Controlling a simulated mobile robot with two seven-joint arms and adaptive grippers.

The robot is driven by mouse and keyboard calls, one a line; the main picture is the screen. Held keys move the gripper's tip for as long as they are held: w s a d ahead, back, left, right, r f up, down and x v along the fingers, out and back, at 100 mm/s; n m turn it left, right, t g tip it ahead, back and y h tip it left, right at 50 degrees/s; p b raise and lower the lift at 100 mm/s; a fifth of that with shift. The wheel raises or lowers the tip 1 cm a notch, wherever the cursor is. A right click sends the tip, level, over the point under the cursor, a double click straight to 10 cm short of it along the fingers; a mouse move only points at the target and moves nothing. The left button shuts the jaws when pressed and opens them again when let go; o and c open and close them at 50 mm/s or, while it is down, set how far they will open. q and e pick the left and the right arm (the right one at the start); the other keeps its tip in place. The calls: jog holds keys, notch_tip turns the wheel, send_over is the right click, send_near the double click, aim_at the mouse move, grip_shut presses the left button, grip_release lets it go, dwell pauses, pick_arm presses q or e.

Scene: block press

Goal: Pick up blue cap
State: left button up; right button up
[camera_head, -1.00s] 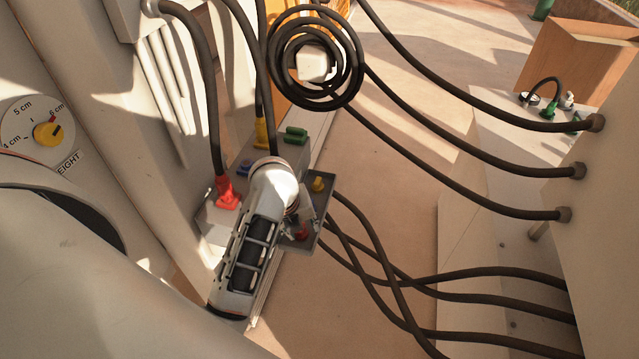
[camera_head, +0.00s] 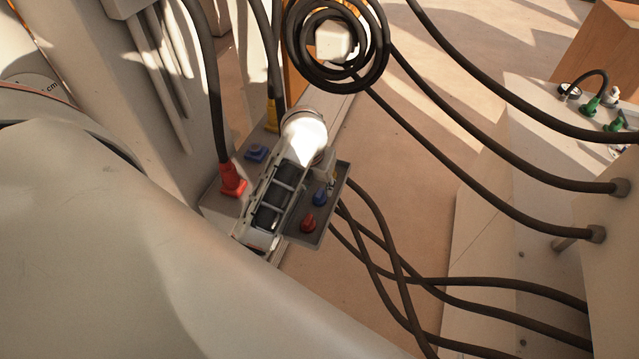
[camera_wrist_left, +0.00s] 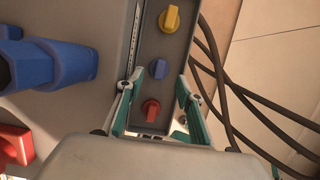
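The blue cap (camera_head: 320,195) stands on a narrow grey tray (camera_head: 318,236), beside a red cap (camera_head: 308,223). In the left wrist view the blue cap (camera_wrist_left: 158,68) lies between a yellow cap (camera_wrist_left: 169,19) and the red cap (camera_wrist_left: 151,109). My left gripper (camera_wrist_left: 160,84) is open over the tray. Its fingertips are apart, with the blue cap just beyond the gap between them and no contact visible. In the head view my left gripper (camera_head: 328,178) is partly hidden by my wrist, and the yellow cap is hidden. My right gripper is not in view.
A red plug (camera_head: 232,180), a blue connector (camera_head: 256,152) and a yellow plug (camera_head: 272,116) stand left of my wrist. Dark cables (camera_head: 385,235) run close to the tray's right side. A coiled cable (camera_head: 378,48) hangs above. Open floor (camera_head: 410,190) lies to the right.

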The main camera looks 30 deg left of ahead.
aim_at(319, 193)
pick_arm(q)
jog(key=shift+x, duration=3.1)
jog(key=c, duration=0.7)
